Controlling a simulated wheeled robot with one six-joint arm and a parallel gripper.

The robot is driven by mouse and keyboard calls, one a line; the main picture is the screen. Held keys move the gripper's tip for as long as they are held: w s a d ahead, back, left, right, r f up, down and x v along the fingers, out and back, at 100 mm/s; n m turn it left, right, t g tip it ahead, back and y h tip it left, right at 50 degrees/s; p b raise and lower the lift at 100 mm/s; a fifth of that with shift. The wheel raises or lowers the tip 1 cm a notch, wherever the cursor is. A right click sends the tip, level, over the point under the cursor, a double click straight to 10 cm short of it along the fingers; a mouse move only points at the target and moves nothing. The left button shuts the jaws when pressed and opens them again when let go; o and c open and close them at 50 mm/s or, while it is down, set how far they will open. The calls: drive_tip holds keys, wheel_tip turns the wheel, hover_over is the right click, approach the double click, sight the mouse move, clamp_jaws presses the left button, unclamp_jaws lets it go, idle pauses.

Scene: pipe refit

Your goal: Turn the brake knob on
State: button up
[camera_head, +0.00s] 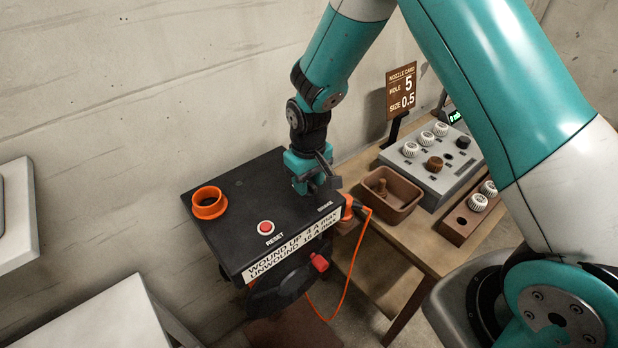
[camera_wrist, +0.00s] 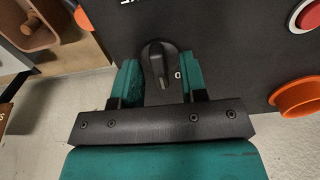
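The brake knob (camera_wrist: 160,62) is a small black rotary knob on the black top panel of the box (camera_head: 240,190). In the wrist view its pointer bar lies roughly up and down the picture, and part of a white mark shows beside it. In the head view the knob is hidden behind my gripper (camera_head: 315,186). My gripper also shows in the wrist view (camera_wrist: 162,82), with its two teal fingers apart on either side of the knob. A gap shows between the knob and each finger. I cannot tell how far the fingertips are above the panel.
A red reset button (camera_head: 265,228) and an orange ring (camera_head: 208,203) are on the same box top. An orange plug with a cable (camera_head: 356,207) is at its right side. A wooden table (camera_head: 400,245) on the right carries a brown tray (camera_head: 403,207) and a grey box of knobs (camera_head: 437,187).

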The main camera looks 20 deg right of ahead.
clamp_jaws()
drive_tip(key=shift+m, duration=0.4)
drive_tip(key=m+b, duration=0.1)
drive_tip(key=m, duration=0.2)
drive_tip(key=shift+m, duration=0.3)
drive_tip(key=m+b, duration=0.1)
drive_tip(key=m, duration=0.3)
drive_tip(key=shift+m+b, duration=0.3)
drive_tip(key=m+b, duration=0.1)
drive_tip(key=m, duration=0.3)
drive_tip(key=shift+m, duration=2.4)
